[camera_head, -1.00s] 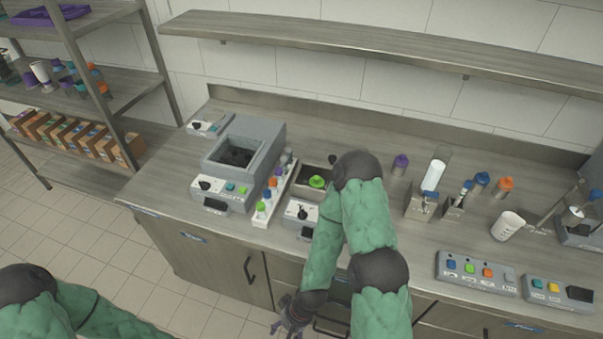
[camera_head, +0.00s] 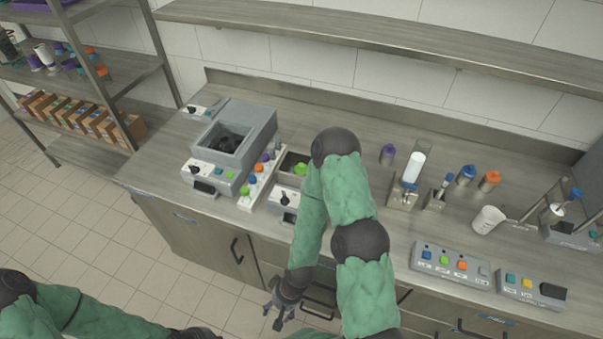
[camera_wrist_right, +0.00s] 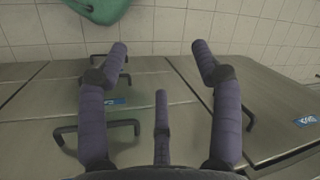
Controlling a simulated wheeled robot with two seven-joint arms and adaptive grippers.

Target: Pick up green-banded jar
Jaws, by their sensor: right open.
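The jar with the bright green top (camera_head: 300,168) stands in a dark open bin on the counter, close to my right arm; its lower part is hidden. My right gripper (camera_head: 280,316) hangs low in front of the cabinet fronts, below the counter edge and well away from the jar. In the right wrist view the gripper (camera_wrist_right: 159,52) is open and empty, its fingers spread before the cabinet doors. The jar is not in that view. My left arm shows at the lower left of the head view, but its gripper is not seen.
A grey machine (camera_head: 232,143) and a narrow rack (camera_head: 254,192) of coloured caps stand left of the bin. A purple-topped jar (camera_head: 388,155), a white cup (camera_head: 488,220) and button panels (camera_head: 449,264) are to the right. Drawer handles (camera_head: 319,310) stick out near my right gripper.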

